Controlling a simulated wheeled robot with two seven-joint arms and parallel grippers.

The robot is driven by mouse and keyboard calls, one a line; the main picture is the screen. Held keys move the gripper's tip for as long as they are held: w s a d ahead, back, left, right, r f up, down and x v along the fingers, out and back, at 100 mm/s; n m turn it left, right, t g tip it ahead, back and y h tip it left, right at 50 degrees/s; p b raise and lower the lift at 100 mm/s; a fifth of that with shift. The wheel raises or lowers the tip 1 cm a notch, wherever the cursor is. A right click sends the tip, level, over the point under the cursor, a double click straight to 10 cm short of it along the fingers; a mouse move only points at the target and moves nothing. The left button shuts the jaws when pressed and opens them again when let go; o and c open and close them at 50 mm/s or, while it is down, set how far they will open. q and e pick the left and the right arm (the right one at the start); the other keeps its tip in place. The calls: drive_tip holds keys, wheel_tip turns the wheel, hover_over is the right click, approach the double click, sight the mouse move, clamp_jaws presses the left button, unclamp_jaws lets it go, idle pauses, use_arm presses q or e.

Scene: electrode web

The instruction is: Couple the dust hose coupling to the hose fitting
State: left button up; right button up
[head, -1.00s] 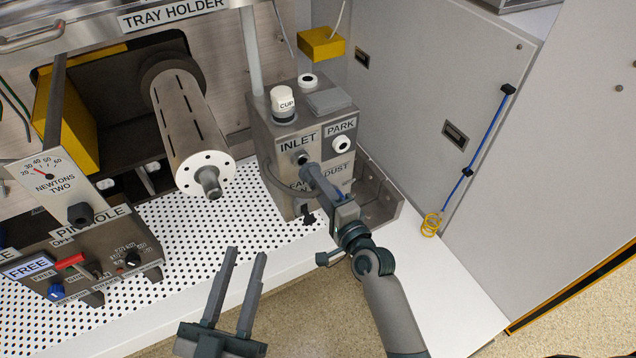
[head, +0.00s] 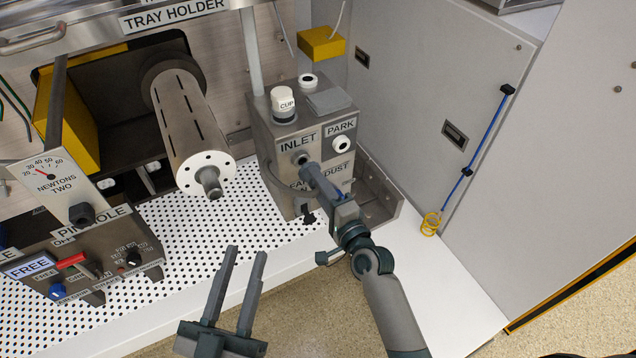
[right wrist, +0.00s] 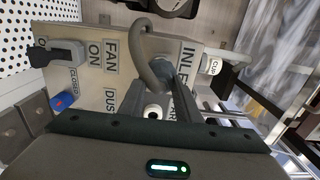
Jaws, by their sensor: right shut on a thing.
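The grey machine box (head: 268,140) carries the INLET label, and the hose fitting (head: 300,157) sits just below it. My right gripper (head: 308,170) is at this fitting, its fingers shut on the dust hose coupling. In the right wrist view the coupling (right wrist: 163,74) shows as a grey end piece between the fingers, with a curved grey hose (right wrist: 146,46) leading from it. The coupling is at the INLET; the fingers hide whether it is fully seated. My left gripper (head: 236,255) is open and empty, low in front of the bench.
The white-ringed PARK port (head: 341,145) is right of the INLET. A white cup (head: 284,102) stands on top of the box. A slotted drum (head: 190,125) and a control panel (head: 85,260) are to the left. A blue cable (head: 480,150) hangs on the right wall.

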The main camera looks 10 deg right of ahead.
drive_tip(key=shift+x, duration=1.5)
drive_tip(key=o, duration=1.3)
drive_tip(key=shift+c, duration=0.2)
drive_tip(key=shift+s, duration=0.15)
drive_tip(key=v, duration=1.7)
drive_tip(key=shift+s, duration=0.1)
